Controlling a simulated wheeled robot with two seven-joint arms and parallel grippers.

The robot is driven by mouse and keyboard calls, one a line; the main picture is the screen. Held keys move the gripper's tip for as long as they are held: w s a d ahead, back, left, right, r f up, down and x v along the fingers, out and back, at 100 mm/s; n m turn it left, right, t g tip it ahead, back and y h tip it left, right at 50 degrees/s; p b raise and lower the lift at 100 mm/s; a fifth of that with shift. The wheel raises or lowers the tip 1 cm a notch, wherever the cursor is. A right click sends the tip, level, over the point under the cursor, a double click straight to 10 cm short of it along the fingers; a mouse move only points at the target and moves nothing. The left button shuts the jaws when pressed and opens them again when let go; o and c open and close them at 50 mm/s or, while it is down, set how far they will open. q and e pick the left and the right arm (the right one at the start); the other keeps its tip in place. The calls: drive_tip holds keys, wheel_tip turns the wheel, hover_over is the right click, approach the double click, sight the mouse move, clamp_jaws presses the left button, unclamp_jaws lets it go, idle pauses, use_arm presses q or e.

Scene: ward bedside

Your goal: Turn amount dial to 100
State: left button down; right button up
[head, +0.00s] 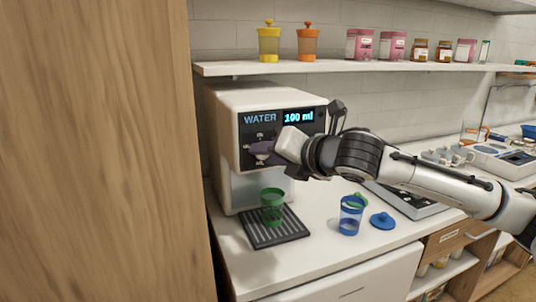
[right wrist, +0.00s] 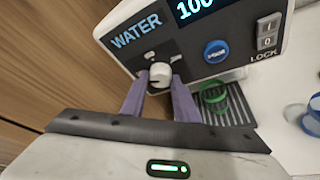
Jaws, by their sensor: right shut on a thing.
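The white water dispenser (head: 228,135) stands on the counter at the left of the head view. Its display (head: 298,117) reads "100 ml" beside the word WATER. The round white amount dial (right wrist: 160,73) sits on its front panel below the word WATER in the right wrist view. My right gripper (right wrist: 160,82) is shut on the dial, one purple finger at each side of it. In the head view my right gripper (head: 262,150) covers most of the dial. My left gripper is in neither view.
A green cup (head: 272,207) stands on the dark drip tray (head: 285,236). A blue cup (head: 350,216) and a blue lid (head: 382,221) are on the counter to the right. A blue button (right wrist: 216,51) and a lock switch (right wrist: 268,32) are beside the dial. A tall wooden panel (head: 95,150) fills the left.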

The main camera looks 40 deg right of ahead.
drive_tip(key=shift+d+r, duration=0.1)
drive_tip(key=shift+r, duration=0.05)
idle(0.4)
drive_tip(key=o, duration=1.1)
drive_tip(key=shift+c, duration=0.2)
drive_tip(key=b+v, duration=0.1)
drive_tip(key=v, duration=0.9)
drive_tip(key=shift+s, duration=0.1)
